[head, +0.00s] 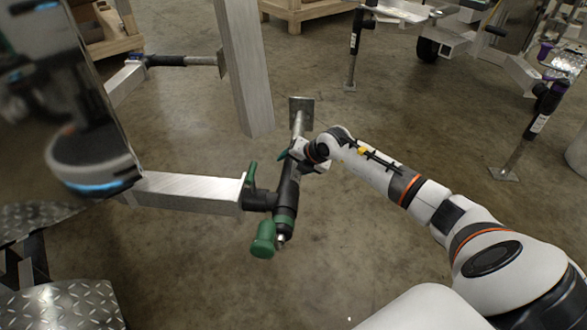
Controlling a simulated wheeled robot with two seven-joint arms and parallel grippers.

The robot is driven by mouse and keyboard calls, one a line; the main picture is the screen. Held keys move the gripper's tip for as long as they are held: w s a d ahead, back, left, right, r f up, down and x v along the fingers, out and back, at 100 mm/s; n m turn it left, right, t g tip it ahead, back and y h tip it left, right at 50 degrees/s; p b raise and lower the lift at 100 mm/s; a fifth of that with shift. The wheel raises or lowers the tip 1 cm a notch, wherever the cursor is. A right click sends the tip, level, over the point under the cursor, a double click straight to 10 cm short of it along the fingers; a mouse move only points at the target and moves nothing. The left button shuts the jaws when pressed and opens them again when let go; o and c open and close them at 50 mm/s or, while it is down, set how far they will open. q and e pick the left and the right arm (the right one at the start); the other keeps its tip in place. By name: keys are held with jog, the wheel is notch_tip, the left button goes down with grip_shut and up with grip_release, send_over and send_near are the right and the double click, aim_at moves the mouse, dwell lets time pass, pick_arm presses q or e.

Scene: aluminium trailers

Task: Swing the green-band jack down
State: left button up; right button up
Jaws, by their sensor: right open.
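The green-band jack (289,190) is a dark tube with a green band near its lower end in the picture and a green crank knob (263,240) beside it. It is mounted at the end of an aluminium beam (190,190), with a green pin handle (252,175) at the mount. The jack looks laid over, roughly level, with its bare inner tube and square foot plate (301,108) pointing away from me. My right gripper (297,158) is open at the tube's far half, beside or around it; contact is unclear. My left gripper is not in view.
An upright aluminium post (243,65) stands just beyond the jack. A blue-band jack (185,60) lies level behind. Upright jacks stand at the back (355,45) and at right, with a purple band (535,125). Tread-plate (60,305) is at lower left. The floor around the jack is clear.

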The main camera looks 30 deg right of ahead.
jog(key=shift+w+a+f, duration=0.1)
jog(key=shift+w+f, duration=0.3)
jog(key=shift+f, duration=0.1)
jog(key=c, duration=1.4)
jog(key=shift+o, duration=0.2)
jog(key=shift+f, duration=0.1)
